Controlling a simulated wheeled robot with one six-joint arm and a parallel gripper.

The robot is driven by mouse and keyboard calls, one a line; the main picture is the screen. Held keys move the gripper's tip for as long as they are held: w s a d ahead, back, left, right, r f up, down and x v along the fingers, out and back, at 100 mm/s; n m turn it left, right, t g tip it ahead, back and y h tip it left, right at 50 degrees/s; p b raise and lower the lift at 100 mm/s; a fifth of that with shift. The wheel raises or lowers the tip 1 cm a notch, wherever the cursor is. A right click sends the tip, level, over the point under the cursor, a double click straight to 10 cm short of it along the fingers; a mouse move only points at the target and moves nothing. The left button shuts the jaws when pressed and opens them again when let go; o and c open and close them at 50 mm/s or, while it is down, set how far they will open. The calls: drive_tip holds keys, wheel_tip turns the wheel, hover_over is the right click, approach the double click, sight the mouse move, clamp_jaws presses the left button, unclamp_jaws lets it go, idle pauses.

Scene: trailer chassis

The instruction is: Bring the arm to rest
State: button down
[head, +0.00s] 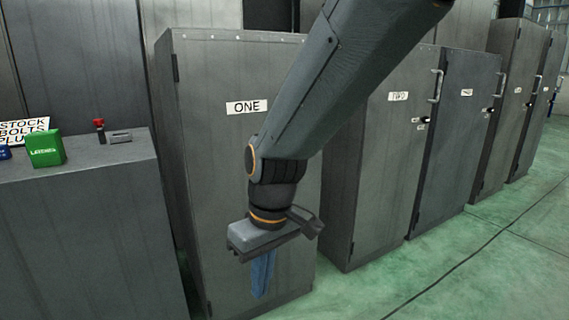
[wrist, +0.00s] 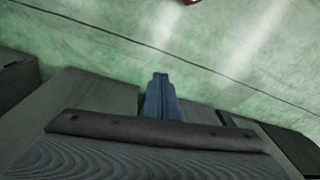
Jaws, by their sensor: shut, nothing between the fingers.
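My gripper (head: 260,275) hangs from the arm in the middle of the head view, in front of the grey cabinet labelled ONE (head: 215,160). Its blue fingers point down and are together, with nothing between them. In the wrist view the closed blue fingers (wrist: 160,85) show at the centre against the green floor. The arm comes down from the upper right and hides part of the cabinets behind it.
A grey bench (head: 85,230) at the left bears a green box (head: 45,149), a red-topped item (head: 99,126) and a sign (head: 24,131). More grey cabinets (head: 385,170) line the right. Green floor (head: 480,265) is open at the lower right. A small red thing (wrist: 191,2) shows at the wrist view's top edge.

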drive_tip(key=s+d+f+m+h, duration=0.1)
drive_tip(key=s+d+f+m, duration=0.2)
drive_tip(key=s, duration=0.9)
drive_tip(key=d+r+m+p, duration=0.2)
drive_tip(key=d+r+p, duration=0.8)
drive_tip(key=r+p, duration=0.2)
drive_tip(key=d+r+m+p, duration=0.3)
drive_tip(key=d+r+p, duration=0.7)
drive_tip(key=r+p, duration=0.3)
drive_tip(key=shift+s+d+r+m+h+p, duration=0.3)
drive_tip(key=shift+d+p, duration=0.1)
drive_tip(key=shift+p, duration=0.85)
